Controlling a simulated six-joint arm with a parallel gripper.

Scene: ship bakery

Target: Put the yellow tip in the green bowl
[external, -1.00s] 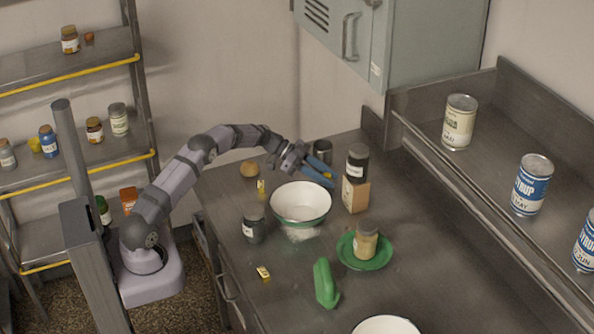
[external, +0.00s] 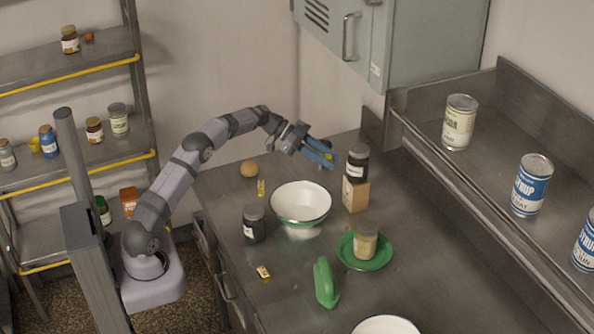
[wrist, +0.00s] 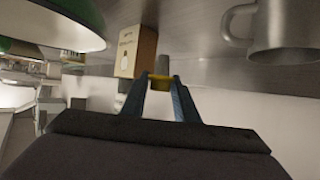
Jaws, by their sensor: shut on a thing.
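My gripper (external: 326,158) is shut on the small yellow tip, which shows between the blue fingertips in the wrist view (wrist: 160,79). In the external view it is mostly hidden by the fingers. My gripper is raised above the counter, behind and to the right of the bowl. The green bowl (external: 300,221), white inside with green on its outside, stands upright on the counter and looks empty. Part of it shows at the upper left of the wrist view (wrist: 70,35).
A grey metal mug (wrist: 285,25) is near my gripper. A dark jar (external: 254,224), a green plate (external: 365,263) with a jar, and a green object (external: 325,284) stand around the bowl.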

